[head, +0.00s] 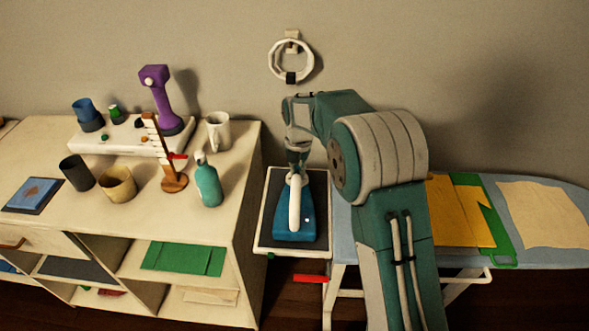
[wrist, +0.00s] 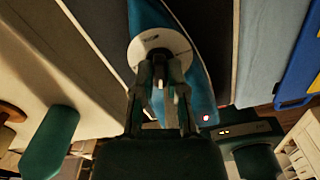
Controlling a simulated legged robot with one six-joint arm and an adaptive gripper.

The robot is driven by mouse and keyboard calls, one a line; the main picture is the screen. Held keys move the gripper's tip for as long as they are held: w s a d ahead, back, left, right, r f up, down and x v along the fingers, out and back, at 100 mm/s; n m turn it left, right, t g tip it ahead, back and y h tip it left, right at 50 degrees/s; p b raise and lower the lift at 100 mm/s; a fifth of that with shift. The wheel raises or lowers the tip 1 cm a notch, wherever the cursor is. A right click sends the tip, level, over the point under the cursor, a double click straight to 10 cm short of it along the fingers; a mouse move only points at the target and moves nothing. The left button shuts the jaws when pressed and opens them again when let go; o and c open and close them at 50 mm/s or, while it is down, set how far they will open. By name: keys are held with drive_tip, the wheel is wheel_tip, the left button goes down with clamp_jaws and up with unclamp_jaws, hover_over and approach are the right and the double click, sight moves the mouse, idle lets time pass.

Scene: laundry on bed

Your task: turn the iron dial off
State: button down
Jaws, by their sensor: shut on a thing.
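The blue iron (head: 285,226) with a white handle (head: 295,205) rests on a dark, pale-rimmed tray (head: 262,247) in the head view. A small red light glows on it, and it shows in the wrist view too (wrist: 206,118). In the wrist view a white round plate (wrist: 172,42) lies on the blue body. My gripper (wrist: 160,72) reaches down to it, its fingers closed on the iron dial, which they mostly hide. The dial's marking cannot be read. In the head view my gripper (head: 296,166) is at the iron's far end.
A cabinet (head: 225,240) to the left carries a teal bottle (head: 208,184), a white mug (head: 218,131), cups and a purple device (head: 160,100). To the right, an ironing board (head: 540,255) holds folded cloths (head: 455,212). A white ring (head: 291,60) hangs on the wall.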

sight(298, 171)
drive_tip(key=shift+d+n, duration=0.1)
drive_tip(key=shift+n, duration=1.5)
drive_tip(key=c, duration=0.7)
unclamp_jaws()
wheel_tip(298, 171, up, 12)
drive_tip(key=shift+w, duration=0.1)
